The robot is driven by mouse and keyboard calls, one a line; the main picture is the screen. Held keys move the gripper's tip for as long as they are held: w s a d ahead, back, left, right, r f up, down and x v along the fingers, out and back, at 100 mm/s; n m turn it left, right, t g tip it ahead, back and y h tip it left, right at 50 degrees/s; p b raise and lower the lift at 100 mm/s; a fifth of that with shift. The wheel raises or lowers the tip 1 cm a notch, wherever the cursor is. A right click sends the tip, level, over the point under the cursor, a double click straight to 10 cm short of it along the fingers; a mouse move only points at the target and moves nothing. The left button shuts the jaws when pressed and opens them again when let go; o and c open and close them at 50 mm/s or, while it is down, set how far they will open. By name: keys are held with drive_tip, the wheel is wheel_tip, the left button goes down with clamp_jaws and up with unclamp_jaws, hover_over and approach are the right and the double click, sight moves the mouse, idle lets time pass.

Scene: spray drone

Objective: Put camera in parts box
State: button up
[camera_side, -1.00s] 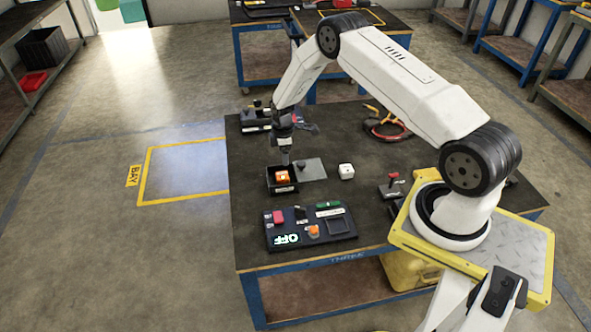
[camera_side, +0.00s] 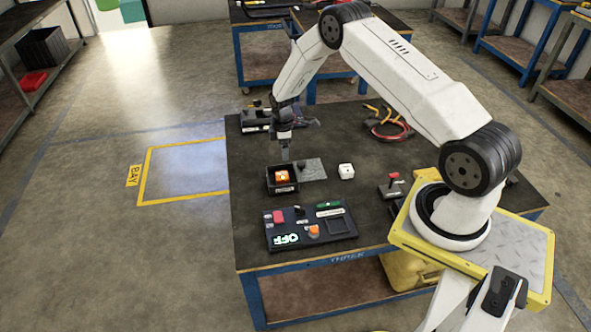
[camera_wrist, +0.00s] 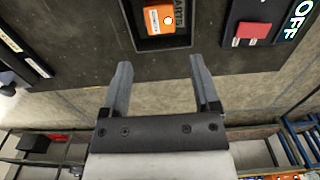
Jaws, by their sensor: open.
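The black parts box (camera_side: 284,190) stands on the dark bench with its label on the front wall. An orange block with a round white spot, which I take for the camera (camera_side: 282,176), sits inside it. The wrist view shows the camera (camera_wrist: 158,19) and the box (camera_wrist: 150,44) at the top of the picture. My gripper (camera_side: 285,153) is above the box, apart from the camera. In the wrist view its two fingers (camera_wrist: 160,63) are spread with nothing between them.
A control panel (camera_side: 300,240) with an OFF display is in front. A red-knobbed joystick (camera_side: 393,182) and cables (camera_side: 385,127) are farther right.

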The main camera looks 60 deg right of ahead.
drive_tip(key=s+a+r+m, duration=0.2)
drive_tip(key=a+r, duration=0.4)
drive_tip(key=r, duration=0.3)
drive_tip(key=s+a+r+m+t, duration=0.1)
drive_tip(key=s+a+r+m, duration=0.2)
drive_tip(key=s+a+r, duration=0.3)
drive_tip(key=s+a+r+m+t, duration=0.1)
drive_tip(key=s+a+r+m, duration=0.3)
drive_tip(key=s, duration=0.8)
drive_tip(key=a+r, duration=0.2)
drive_tip(key=a, duration=0.1)
drive_tip(key=shift+s+r+t, duration=0.3)
drive_tip(key=shift+s+r, duration=0.1)
drive_tip(key=shift+a, duration=0.1)
